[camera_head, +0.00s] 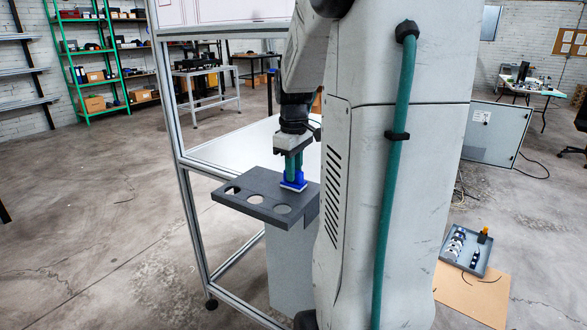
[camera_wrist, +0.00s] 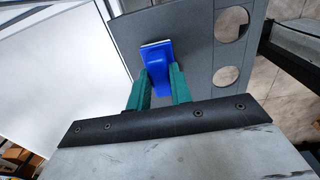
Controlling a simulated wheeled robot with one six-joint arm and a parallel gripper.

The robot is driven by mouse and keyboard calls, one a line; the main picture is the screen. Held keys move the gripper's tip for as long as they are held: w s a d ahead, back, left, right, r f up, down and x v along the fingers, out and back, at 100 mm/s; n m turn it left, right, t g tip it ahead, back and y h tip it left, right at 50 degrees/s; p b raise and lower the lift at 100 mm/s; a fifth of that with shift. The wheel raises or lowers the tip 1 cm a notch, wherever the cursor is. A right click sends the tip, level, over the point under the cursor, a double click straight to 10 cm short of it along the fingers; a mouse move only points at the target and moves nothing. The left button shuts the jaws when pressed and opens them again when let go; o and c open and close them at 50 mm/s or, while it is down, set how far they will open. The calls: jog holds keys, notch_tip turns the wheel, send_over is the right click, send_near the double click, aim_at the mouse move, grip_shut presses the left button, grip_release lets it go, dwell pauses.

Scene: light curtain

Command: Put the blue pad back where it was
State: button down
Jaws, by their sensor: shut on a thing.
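The blue pad (camera_head: 295,181) is at the dark grey holder plate (camera_head: 266,185), near its far right side. It has a pale edge at its lower end. My gripper (camera_head: 293,168) points down with its green fingers shut on the pad. In the wrist view the blue pad (camera_wrist: 157,72) sits between the two green fingers of my gripper (camera_wrist: 158,83), with the plate (camera_wrist: 190,22) behind it. Whether the pad touches the plate or hangs just above it, I cannot tell. The plate has round holes, and several show in the head view.
A metal-framed structure with a white tabletop (camera_head: 236,150) stands behind and left of the plate. A grey tray (camera_head: 466,250) with several parts lies on a brown board (camera_head: 472,295) on the floor at right. Green shelving (camera_head: 92,60) stands far left. The left floor is clear.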

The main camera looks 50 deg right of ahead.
jog(key=c, duration=1.3)
grip_release()
jog(key=shift+f, duration=0.1)
notch_tip(320, 180, up, 12)
jog(key=a, duration=1.2)
jog(key=s+a+f, duration=0.5)
jog(key=s+a, duration=0.1)
jog(key=a, duration=0.3)
jog(key=s+a+f+t, duration=0.1)
jog(key=s+a+f, duration=0.3)
jog(key=a, duration=0.5)
jog(key=shift+s+a+f+m, duration=0.2)
jog(key=shift+s+f+m, duration=0.2)
jog(key=shift+s, duration=0.8)
